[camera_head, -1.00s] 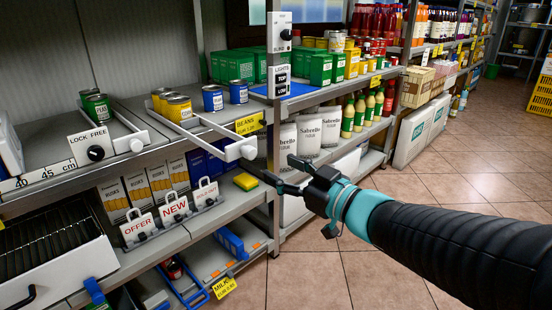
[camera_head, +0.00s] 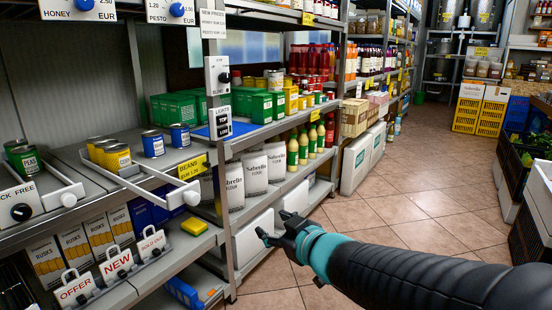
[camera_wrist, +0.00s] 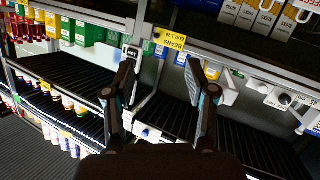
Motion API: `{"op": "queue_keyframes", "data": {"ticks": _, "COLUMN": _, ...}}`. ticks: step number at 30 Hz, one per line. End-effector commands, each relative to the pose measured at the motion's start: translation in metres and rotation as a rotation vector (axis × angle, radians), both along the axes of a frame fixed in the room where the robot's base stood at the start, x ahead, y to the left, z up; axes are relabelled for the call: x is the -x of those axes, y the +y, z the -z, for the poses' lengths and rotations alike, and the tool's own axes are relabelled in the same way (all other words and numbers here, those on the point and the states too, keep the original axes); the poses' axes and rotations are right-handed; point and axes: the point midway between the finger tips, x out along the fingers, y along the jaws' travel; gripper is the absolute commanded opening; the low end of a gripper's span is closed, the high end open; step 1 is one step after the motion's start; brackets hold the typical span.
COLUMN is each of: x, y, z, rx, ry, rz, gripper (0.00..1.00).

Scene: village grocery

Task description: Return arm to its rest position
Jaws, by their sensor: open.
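My gripper (camera_head: 274,228) is in the head view, in front of the shelving and over the tiled floor. Its fingers are spread, and nothing is between them. My black arm with its teal band reaches in from the lower right. In the wrist view my gripper (camera_wrist: 160,80) also shows open, its two dark fingers apart with shelf edges beyond them. It looks clear of the shelves, though the exact gap is hard to tell.
Shelving on the left holds cans (camera_head: 110,154), a yellow beans tag (camera_head: 192,168), flour bags (camera_head: 254,172) and a yellow sponge (camera_head: 194,226). Open tiled floor (camera_head: 400,210) lies right of the shelves. Produce crates (camera_head: 540,195) stand at the far right.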

Motion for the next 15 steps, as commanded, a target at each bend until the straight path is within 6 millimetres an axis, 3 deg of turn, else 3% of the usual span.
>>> {"op": "queue_keyframes", "data": {"ticks": 4, "x": -0.003, "y": -0.051, "z": 0.025, "rx": 0.104, "ry": 0.112, "rz": 0.217, "gripper": 0.56}}
{"op": "queue_keyframes", "data": {"ticks": 8, "x": 0.013, "y": -0.095, "z": 0.047, "rx": 0.176, "ry": 0.247, "rz": 0.386, "gripper": 0.56}}
{"op": "queue_keyframes", "data": {"ticks": 11, "x": 0.038, "y": -0.125, "z": 0.062, "rx": 0.213, "ry": 0.373, "rz": 0.496, "gripper": 0.56}}
{"op": "queue_keyframes", "data": {"ticks": 15, "x": 0.085, "y": -0.153, "z": 0.08, "rx": 0.235, "ry": 0.569, "rz": 0.608, "gripper": 0.56}}
